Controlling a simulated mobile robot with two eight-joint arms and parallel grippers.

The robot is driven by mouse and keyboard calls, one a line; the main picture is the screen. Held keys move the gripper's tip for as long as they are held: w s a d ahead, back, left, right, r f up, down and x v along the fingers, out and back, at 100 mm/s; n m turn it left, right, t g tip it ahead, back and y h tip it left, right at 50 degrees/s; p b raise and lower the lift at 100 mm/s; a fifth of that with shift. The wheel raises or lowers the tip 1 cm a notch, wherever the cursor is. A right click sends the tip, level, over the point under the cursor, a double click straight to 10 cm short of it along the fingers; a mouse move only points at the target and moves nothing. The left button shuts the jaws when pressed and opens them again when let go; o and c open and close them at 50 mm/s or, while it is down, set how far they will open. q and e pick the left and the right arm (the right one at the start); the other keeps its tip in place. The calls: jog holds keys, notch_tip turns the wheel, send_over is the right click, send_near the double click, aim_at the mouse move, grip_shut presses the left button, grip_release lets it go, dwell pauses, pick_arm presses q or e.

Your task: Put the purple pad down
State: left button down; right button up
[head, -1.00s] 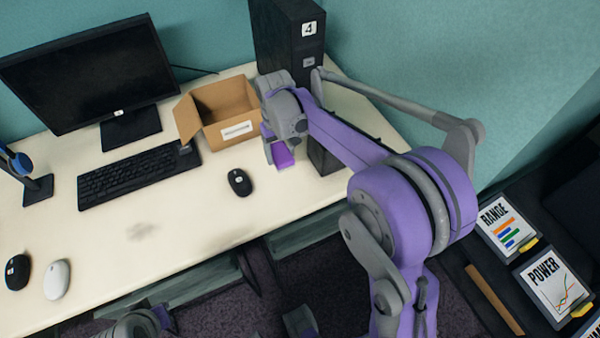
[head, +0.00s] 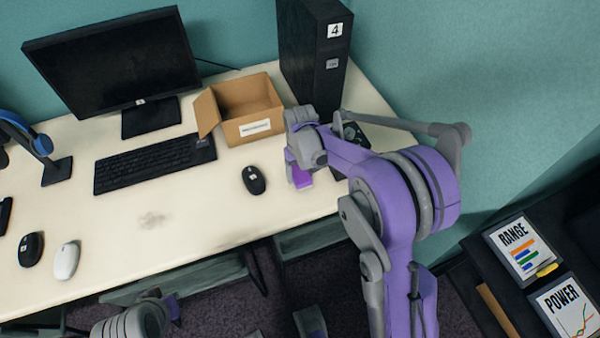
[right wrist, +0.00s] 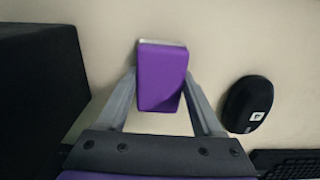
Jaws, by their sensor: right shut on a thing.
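The purple pad (right wrist: 161,77) is a small block with a pale strip along its top end in the right wrist view. My right gripper (right wrist: 163,95) is shut on it, with a grey finger at each side. In the head view the pad (head: 302,178) shows under my right gripper (head: 301,168), over the right part of the cream desk (head: 200,210), just right of a black mouse (head: 254,180). I cannot tell whether the pad touches the desk. Only a grey and purple piece of mine shows at the bottom left; no left fingertips show.
An open cardboard box (head: 252,110) stands behind the mouse. A black computer tower (head: 310,60) stands behind my right gripper. A black box-like thing (right wrist: 40,90) is close to the left in the right wrist view. The keyboard (head: 155,162) lies left. The desk's front middle is clear.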

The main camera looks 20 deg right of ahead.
jog(key=shift+f, duration=0.25)
jog(key=o, duration=1.3)
jog(key=shift+s, duration=0.15)
jog(key=shift+a+f+b, duration=0.1)
jog(key=shift+a+b, duration=0.05)
jog(key=shift+b, duration=0.15)
